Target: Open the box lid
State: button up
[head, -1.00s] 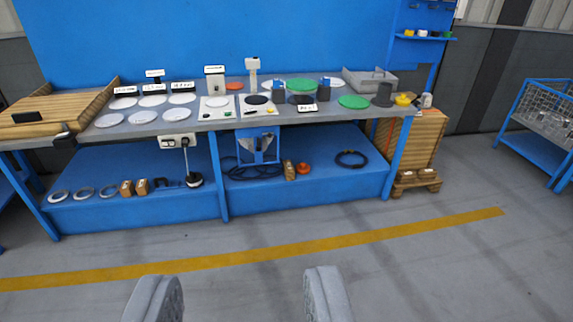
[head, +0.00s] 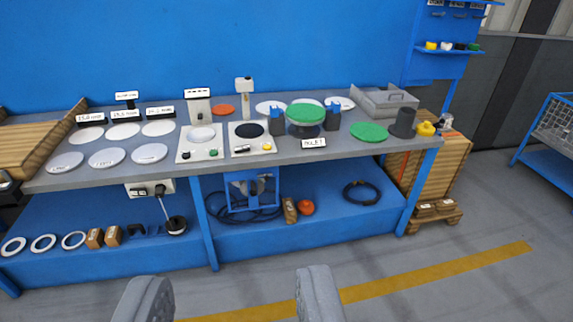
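The blue workbench (head: 330,148) carries white discs (head: 150,153), two green discs (head: 369,132), a dark grey cylinder (head: 403,122) and a yellow part (head: 426,129). A wooden crate (head: 440,165) stands right of the bench. The floor (head: 400,285) in front is clear.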

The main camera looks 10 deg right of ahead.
aim_at(393, 98)
jog(key=i, duration=2.85)
jog(key=z, duration=1.8)
jog(key=k, duration=1.15)
jog(key=z, duration=0.8)
jog(key=i, duration=1.6)
